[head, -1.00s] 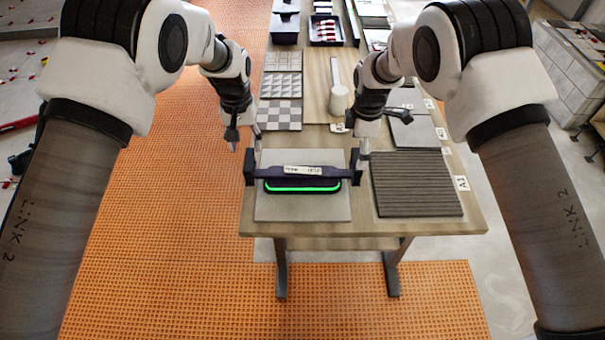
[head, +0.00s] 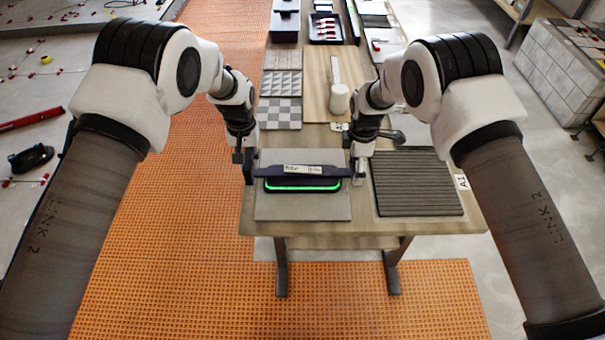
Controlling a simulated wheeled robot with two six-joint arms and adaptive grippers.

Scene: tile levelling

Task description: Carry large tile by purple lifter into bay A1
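The purple lifter (head: 312,171), a dark bar with a pale label and a glowing green strip, lies across the large tile (head: 303,208). The tile is plain grey and flat on the near left part of the bench. My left gripper (head: 246,167) is at the lifter's left end and my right gripper (head: 359,171) is at its right end. The fingers are small and partly merge with the end handles, so their closure is unclear. To the right, a ribbed dark grey panel (head: 417,184) lies beside the A1 label (head: 462,182).
Patterned tiles (head: 278,113) lie behind the lifter on the left. A black tray (head: 325,28) with red items is at the far end. The bench's front edge (head: 360,228) is close to the tile.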

